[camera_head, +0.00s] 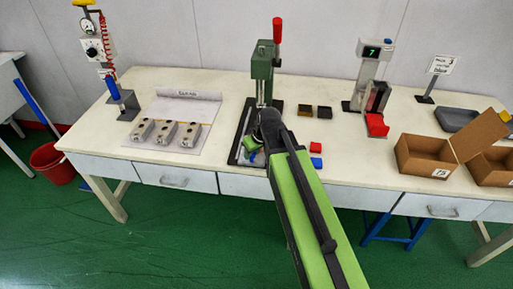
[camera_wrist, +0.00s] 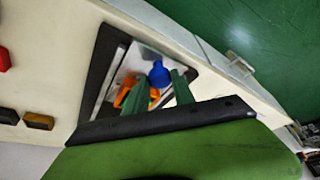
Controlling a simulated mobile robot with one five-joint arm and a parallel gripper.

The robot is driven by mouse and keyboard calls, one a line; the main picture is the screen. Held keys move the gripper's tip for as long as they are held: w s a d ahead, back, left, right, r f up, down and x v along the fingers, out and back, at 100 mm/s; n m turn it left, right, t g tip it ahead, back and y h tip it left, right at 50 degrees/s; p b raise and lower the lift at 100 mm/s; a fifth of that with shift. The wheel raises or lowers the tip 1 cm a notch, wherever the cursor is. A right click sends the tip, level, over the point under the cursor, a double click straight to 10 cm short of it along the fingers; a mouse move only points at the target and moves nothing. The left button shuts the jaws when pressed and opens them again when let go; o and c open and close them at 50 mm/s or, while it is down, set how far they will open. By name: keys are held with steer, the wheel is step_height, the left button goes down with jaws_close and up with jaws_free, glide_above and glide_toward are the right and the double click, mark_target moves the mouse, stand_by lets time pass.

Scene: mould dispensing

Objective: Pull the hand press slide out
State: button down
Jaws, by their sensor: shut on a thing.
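The green hand press (camera_head: 262,72) with a red lever handle stands upright at the middle of the bench, on a dark base plate (camera_head: 240,132). My gripper is low in front of the press, mostly hidden by my arm in the head view. In the wrist view my gripper (camera_wrist: 158,84) has its two green fingers around the slide's blue knob (camera_wrist: 159,73), shut on the slide. A pale metal plate and an orange part (camera_wrist: 127,92) show beside the knob, within the dark frame (camera_wrist: 97,80). How far out the slide stands cannot be told.
Three grey moulds (camera_head: 166,133) sit on a mat at left. A scale-like device (camera_head: 373,75) and cardboard boxes (camera_head: 425,155) stand at right.

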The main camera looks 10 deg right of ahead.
steer(key=shift+s+a+f, duration=0.1)
steer(key=shift+s+a, duration=0.05)
steer(key=shift+s, duration=0.15)
steer(key=c, duration=1.1)
jaws_free()
